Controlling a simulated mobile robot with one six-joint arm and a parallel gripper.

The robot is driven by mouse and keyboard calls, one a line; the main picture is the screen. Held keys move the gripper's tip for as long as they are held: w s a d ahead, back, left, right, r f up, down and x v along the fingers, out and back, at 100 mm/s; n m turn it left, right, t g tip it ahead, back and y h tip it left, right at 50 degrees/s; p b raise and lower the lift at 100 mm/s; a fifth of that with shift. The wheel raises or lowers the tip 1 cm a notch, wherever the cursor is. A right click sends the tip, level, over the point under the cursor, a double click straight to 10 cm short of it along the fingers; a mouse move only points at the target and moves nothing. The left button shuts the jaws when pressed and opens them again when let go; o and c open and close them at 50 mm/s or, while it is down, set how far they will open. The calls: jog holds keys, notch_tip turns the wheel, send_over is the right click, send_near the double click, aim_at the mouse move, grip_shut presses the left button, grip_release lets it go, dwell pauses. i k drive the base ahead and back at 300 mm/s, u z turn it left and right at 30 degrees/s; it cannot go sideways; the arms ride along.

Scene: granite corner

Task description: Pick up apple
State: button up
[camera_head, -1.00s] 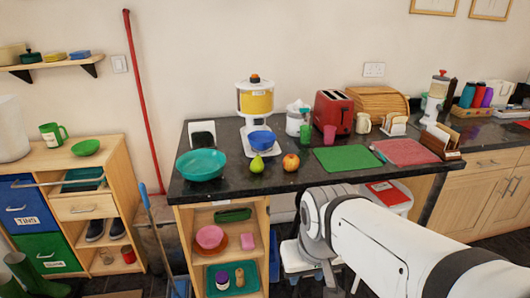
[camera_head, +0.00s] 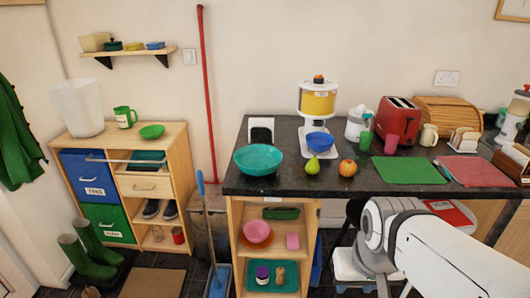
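The apple (camera_head: 347,168) is red and yellow and sits on the dark granite counter (camera_head: 300,184), near its front edge. A green pear (camera_head: 313,165) stands just to its left, and a green cutting mat (camera_head: 408,170) lies to its right. My white arm reaches in from the lower right, below and in front of the counter. My gripper's fingers do not show in the view. The apple is in plain sight with nothing in front of it.
A red toaster (camera_head: 396,121) and a pink cup (camera_head: 391,144) are behind the mat. Open shelves (camera_head: 240,213) are below the counter.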

aim_at(348, 168)
jog(key=u, duration=0.05)
jog(key=k, duration=1.1)
jog(key=z, duration=0.55)
jog(key=i, duration=1.55)
jog(key=u, duration=0.35)
jog(key=i, duration=1.05)
jog(key=u, duration=0.6)
jog(key=k, duration=0.95)
jog(key=u, duration=0.2)
jog(key=i, duration=0.55)
jog(key=z, duration=0.05)
